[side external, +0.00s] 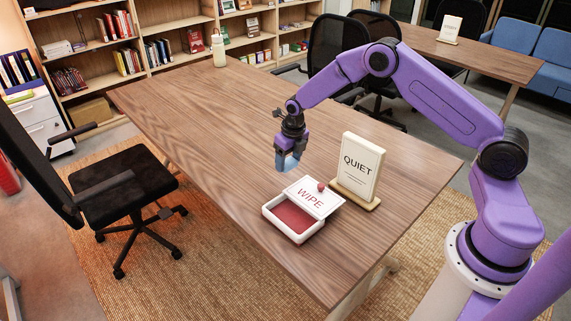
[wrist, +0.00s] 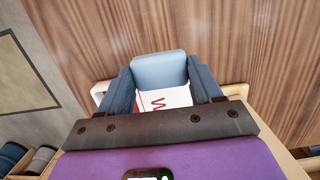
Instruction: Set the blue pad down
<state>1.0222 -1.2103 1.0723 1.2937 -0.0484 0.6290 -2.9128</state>
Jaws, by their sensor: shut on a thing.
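My gripper (side external: 288,152) is shut on the blue pad (side external: 286,161), a light blue block between its fingers. In the side external view the pad is behind the white box, and I cannot tell whether its lower edge touches the table (side external: 200,130). In the wrist view the pad (wrist: 159,69) sits between the two dark fingers. The white box (side external: 269,209) has a red inside, and its white lid (side external: 325,207), marked WIPE, lies partly across it. Part of the lid (wrist: 178,97) shows below the pad in the wrist view.
A QUIET sign (side external: 358,168) on a wooden base stands right of the box. A cream bottle (side external: 218,50) stands at the table's far end. The tabletop left of my gripper and behind it is clear. A black chair (side external: 121,190) stands at the left.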

